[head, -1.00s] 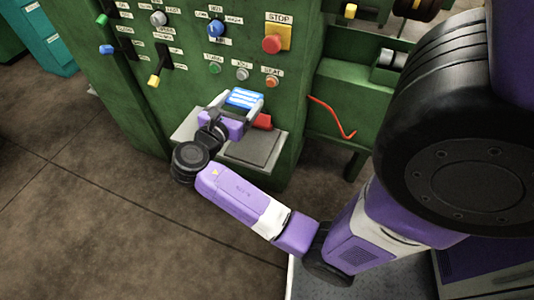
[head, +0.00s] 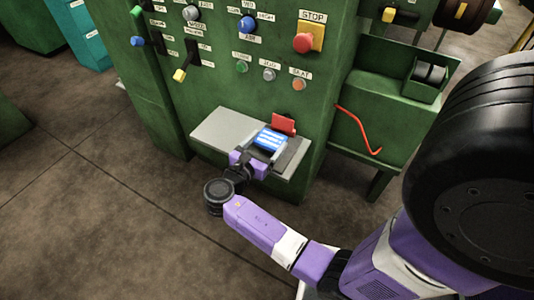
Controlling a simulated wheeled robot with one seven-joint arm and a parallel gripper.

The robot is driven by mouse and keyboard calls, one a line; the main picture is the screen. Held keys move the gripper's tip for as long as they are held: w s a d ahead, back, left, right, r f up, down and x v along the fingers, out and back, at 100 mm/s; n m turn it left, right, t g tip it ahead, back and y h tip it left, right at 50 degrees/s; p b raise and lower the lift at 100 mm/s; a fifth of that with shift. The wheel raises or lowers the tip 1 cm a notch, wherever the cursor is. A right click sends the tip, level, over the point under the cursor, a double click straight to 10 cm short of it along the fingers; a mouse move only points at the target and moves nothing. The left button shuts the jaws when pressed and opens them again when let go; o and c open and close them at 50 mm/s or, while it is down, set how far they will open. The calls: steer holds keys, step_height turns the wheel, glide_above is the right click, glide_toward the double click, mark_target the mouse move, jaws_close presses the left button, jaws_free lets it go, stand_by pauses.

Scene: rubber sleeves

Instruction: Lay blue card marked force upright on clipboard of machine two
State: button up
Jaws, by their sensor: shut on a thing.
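The blue card (head: 270,139) with white print lies over the dark clipboard (head: 292,160), just in front of its red clip (head: 284,123). The print is too small to read. My gripper (head: 258,151) is shut on the card's near edge, reaching in from the front left. The card looks roughly flat and close to the board; I cannot tell whether it touches. The card and gripper hide much of the clipboard.
The clipboard lies on the right part of a grey shelf (head: 220,130) on the green machine (head: 235,85). The shelf's left part is bare. Above are buttons, including a red stop button (head: 304,43). A red bent handle (head: 358,131) sticks out at right.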

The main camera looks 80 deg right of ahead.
mark_target(267, 155)
steer(key=shift+f+b, duration=0.75)
steer(key=shift+f, duration=1.25)
steer(key=shift+f, duration=0.1)
steer(key=o, duration=1.3)
